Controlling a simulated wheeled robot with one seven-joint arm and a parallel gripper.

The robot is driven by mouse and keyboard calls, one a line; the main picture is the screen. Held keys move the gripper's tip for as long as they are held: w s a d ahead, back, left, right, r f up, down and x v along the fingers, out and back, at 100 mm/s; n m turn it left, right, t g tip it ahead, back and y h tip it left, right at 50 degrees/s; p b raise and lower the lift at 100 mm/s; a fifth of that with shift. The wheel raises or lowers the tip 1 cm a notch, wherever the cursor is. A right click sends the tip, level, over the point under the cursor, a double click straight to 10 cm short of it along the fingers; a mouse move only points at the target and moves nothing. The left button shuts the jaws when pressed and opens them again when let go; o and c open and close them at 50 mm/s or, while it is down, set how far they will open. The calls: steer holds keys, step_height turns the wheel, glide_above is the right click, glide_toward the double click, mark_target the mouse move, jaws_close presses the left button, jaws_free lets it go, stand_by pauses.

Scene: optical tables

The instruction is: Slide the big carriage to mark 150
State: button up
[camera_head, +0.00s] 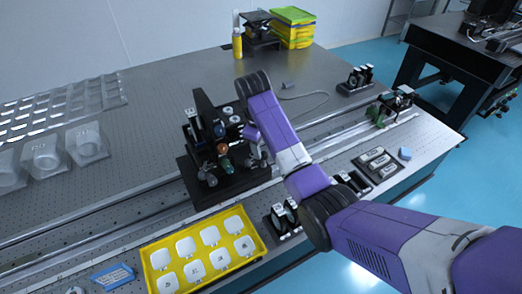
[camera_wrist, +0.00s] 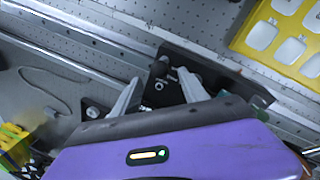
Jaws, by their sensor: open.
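The big carriage (camera_head: 231,185) is a wide black plate bearing a black upright and several optics, seated across the long rail at the middle of the table in the head view. In the wrist view its black plate (camera_wrist: 225,72) shows close up, with screws. My gripper (camera_wrist: 160,76) is open, its two pale fingers apart at the plate's near part. Nothing is visibly clamped between them, and I cannot tell whether they touch the plate. I cannot read mark 150 on the rail.
The rail (camera_head: 95,222) runs from lower left to upper right. A smaller carriage with a green part (camera_head: 378,117) stands towards its right end. A yellow tray of white pieces (camera_head: 259,249) lies in front. Black mounts (camera_head: 285,217) stand near the front edge. Clear plastic trays (camera_head: 42,155) lie left.

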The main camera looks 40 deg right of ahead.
mark_target(263, 153)
steer(key=shift+w+d+f+p, duration=0.1)
steer(key=shift+d+f, duration=0.05)
steer(key=shift+f, duration=0.65)
steer(key=shift+w+d+f+p, duration=0.1)
steer(key=shift+d+f, duration=0.1)
steer(key=shift+f, duration=0.55)
steer(key=shift+d+f+p, duration=0.1)
steer(key=shift+d+f, duration=0.05)
steer(key=shift+f, duration=0.65)
jaws_close()
